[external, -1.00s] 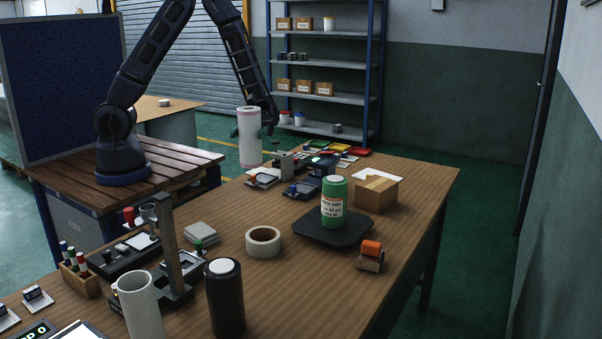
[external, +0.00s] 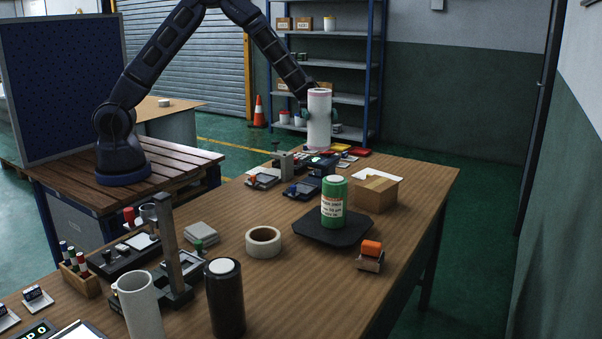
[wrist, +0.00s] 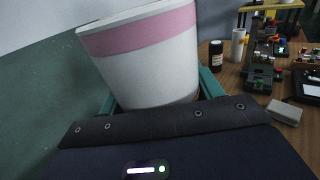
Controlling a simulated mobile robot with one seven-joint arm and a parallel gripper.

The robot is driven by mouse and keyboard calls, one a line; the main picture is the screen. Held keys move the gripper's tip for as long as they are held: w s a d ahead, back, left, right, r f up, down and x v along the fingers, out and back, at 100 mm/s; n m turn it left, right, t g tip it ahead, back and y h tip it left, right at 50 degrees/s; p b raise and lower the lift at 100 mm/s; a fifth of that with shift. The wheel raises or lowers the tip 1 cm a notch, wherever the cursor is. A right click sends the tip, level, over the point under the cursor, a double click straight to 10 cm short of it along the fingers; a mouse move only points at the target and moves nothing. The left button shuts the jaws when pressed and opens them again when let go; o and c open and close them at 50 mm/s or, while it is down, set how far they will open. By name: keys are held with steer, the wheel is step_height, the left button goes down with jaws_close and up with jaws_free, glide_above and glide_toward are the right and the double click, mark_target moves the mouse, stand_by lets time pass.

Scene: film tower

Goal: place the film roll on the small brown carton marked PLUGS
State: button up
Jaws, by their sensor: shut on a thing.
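The film roll (external: 319,122) is a tall white cylinder with a pink band near its top. My gripper (external: 320,114) is shut on it and holds it upright above the far part of the table. In the wrist view the film roll (wrist: 150,62) fills the upper middle, between the teal fingers. The small brown carton (external: 375,194) sits on the table to the right, below the roll and nearer the camera. Its marking cannot be read from here. The roll is apart from the carton.
A green canister (external: 334,200) stands on a black scale plate (external: 318,230) just left of the carton. A tape roll (external: 263,242), a black cylinder (external: 225,297) and a white mug (external: 138,305) stand nearer. Small devices (external: 303,188) lie behind. A shelf rack (external: 345,98) stands behind.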

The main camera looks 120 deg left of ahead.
steer(key=w+a+r+n+t+y, duration=0.2)
steer(key=w+a+r, duration=0.1)
steer(key=w+a, duration=0.45)
steer(key=w+a+r+n+t+y, duration=0.1)
steer(key=w+a+r+t+y, duration=0.1)
steer(key=w+a+r, duration=0.35)
step_height(320, 180, down, 22)
steer(key=w+a, duration=0.1)
steer(key=w, duration=0.1)
steer(key=shift+w+r, duration=0.2)
steer(key=shift+f+n, duration=0.15)
steer(key=shift+n, duration=0.15)
steer(key=o, duration=1.4)
steer(key=v, duration=1.2)
